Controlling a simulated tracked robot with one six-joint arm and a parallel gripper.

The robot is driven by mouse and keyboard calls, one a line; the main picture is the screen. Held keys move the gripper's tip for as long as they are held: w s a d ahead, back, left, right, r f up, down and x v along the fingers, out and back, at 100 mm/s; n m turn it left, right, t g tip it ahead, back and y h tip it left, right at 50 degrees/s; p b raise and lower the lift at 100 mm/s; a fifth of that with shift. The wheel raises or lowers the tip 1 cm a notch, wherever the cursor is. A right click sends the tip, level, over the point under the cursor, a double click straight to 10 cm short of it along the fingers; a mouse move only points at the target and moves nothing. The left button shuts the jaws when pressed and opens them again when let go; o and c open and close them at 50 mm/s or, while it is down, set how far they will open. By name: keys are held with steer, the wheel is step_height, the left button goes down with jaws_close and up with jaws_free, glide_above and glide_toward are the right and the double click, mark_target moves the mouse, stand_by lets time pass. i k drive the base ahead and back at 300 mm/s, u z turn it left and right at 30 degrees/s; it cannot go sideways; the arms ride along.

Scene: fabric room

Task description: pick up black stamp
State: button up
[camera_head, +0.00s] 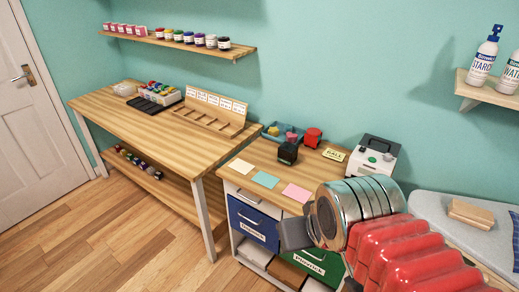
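The black stamp (288,153) stands on the wooden top of the small drawer cabinet (238,168), near the middle of the picture. A red stamp (312,137) stands just behind it to the right. My gripper (322,260) is in the foreground at the lower right, in front of the cabinet's drawers in the picture and well apart from the black stamp. Its two grey fingers show apart, with nothing seen between them. My arm hides part of the cabinet's right side.
Coloured paper squares (265,179) lie along the cabinet's front edge. A blue tray (283,134), a yellow card (334,154) and a white device (373,158) are behind. A long wooden table (150,120) stands left. An ironing board (440,204) with a wooden block is right.

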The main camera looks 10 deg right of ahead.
mark_target(287, 152)
steer(key=u, duration=0.4)
steer(key=i, duration=0.5)
steer(key=u, duration=0.8)
steer(key=i, duration=0.65)
steer(key=u, duration=0.4)
